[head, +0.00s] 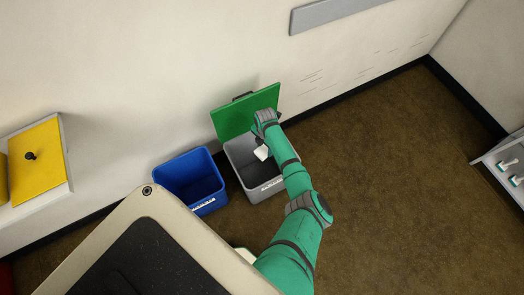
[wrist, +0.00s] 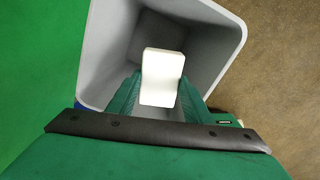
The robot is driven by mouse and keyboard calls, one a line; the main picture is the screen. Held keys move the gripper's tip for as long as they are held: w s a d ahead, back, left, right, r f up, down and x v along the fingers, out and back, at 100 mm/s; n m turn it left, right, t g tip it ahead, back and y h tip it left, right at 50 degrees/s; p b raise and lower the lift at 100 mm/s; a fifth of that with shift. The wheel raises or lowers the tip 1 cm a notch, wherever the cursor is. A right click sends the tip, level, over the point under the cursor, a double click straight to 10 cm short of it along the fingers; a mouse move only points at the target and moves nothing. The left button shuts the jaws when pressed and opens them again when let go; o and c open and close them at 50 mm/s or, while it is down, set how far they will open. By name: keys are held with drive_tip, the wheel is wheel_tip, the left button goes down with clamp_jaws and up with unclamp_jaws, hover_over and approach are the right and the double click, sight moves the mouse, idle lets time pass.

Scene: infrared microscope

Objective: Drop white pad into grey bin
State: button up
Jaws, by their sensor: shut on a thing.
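The white pad (wrist: 162,77) is held between the two fingers of my gripper (wrist: 158,100), which is shut on it. In the wrist view the pad is over the open mouth of the grey bin (wrist: 205,25). In the head view the pad (head: 262,152) shows as a small white shape at my gripper, above the opening of the grey bin (head: 262,190). The bin's green lid (head: 232,118) stands open against the wall. The bin's inside looks empty where it shows; part of it is hidden behind the pad and my arm.
A blue bin (head: 190,178) stands open just left of the grey bin. A white unit with a yellow top (head: 38,160) is at the far left. Brown floor (head: 390,190) lies clear to the right. A grey rack (head: 505,165) stands at the right edge.

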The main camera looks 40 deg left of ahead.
drive_tip(key=shift+s, duration=0.1)
drive_tip(key=o, duration=1.1)
wheel_tip(320, 180, up, 11)
drive_tip(key=shift+f, duration=0.1)
